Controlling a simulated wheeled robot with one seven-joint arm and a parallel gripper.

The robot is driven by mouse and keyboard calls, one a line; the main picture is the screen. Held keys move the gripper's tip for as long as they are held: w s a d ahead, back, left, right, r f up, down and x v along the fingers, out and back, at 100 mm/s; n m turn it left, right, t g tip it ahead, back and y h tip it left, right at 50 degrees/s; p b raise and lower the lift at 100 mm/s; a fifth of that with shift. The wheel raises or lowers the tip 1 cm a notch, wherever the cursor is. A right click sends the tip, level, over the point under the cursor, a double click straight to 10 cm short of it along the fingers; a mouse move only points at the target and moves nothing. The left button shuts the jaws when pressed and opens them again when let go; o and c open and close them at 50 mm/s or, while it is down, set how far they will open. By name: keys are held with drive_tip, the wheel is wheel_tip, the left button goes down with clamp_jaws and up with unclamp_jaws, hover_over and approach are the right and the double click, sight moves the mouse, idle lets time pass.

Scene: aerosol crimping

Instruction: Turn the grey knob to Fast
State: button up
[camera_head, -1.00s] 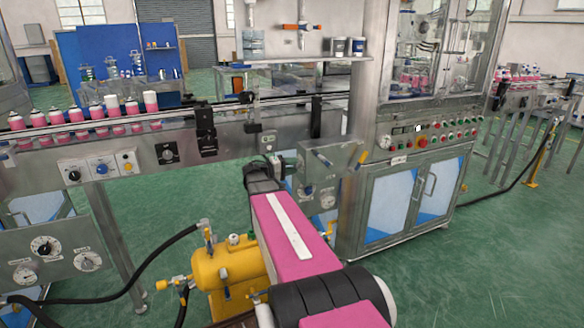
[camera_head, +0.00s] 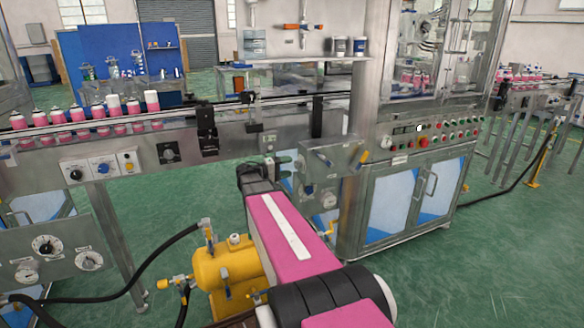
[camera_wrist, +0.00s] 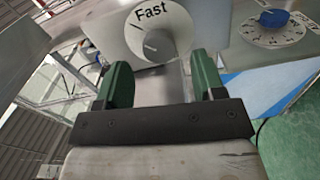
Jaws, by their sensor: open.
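The grey knob (camera_wrist: 160,43) is in the wrist view, at the top centre, on a white round dial with the word "Fast" printed above it. Its exact pointer direction is hard to read. My gripper (camera_wrist: 160,72) is open, with one green finger on each side, just below the dial in the picture. The knob shows in line with the gap between the fingers, and nothing is held. In the head view my gripper (camera_head: 284,167) is small, beside the grey metal valve box at the machine's left side. I cannot make out the grey knob there.
A blue knob (camera_wrist: 273,17) on its own dial is to the right in the wrist view. In the head view, the valve box (camera_head: 330,160) has a yellow handle (camera_head: 363,157). The conveyor (camera_head: 45,140) with pink cans runs at left. A yellow tank (camera_head: 222,280) stands below.

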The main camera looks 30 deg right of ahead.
drive_tip(key=a, duration=0.8)
drive_tip(key=shift+w, duration=0.2)
